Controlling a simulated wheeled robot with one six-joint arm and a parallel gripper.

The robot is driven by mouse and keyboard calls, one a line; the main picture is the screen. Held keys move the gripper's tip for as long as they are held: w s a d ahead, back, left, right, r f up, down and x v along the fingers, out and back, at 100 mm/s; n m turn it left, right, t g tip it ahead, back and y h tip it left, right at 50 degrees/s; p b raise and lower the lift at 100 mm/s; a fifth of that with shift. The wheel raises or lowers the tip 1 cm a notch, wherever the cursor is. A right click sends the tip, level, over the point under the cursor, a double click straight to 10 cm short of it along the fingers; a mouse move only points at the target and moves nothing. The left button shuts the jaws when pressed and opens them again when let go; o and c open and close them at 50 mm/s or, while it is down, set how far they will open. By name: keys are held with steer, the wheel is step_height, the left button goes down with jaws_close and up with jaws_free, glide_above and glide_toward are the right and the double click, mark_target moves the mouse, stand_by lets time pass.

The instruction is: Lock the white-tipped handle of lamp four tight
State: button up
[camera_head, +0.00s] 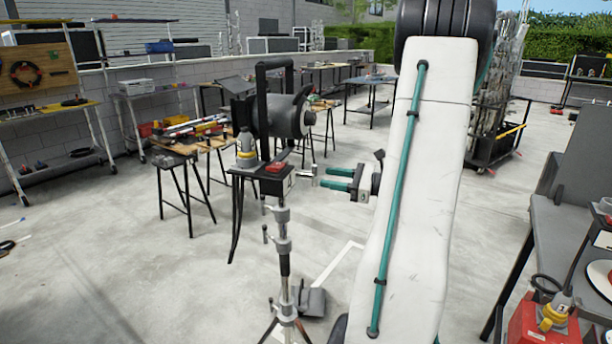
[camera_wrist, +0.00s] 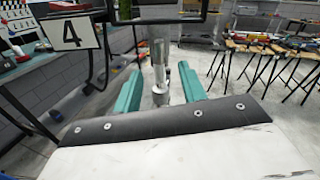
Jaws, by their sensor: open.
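Lamp four (camera_head: 280,115) is a black lamp head on a chrome stand (camera_head: 284,262) at the centre of the head view. A number 4 plate (camera_wrist: 68,33) shows in the wrist view. A small pale metal handle (camera_head: 308,172) sticks out from the top of the stand towards my gripper; its tip colour is too small to be sure of. My gripper (camera_head: 327,179) is open, its teal fingers to the right of the handle and apart from it. In the wrist view, the chrome post (camera_wrist: 157,62) stands between the fingers (camera_wrist: 160,78).
Another small handle (camera_head: 266,234) juts from the stand lower down. Tripod legs spread on the floor below. Work tables (camera_head: 180,155) with tools stand behind at left. The floor between is mostly clear.

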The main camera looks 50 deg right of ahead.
mark_target(307, 175)
steer(key=x, duration=0.7)
steer(key=shift+w+a, duration=0.1)
steer(key=shift+w, duration=0.05)
jaws_close()
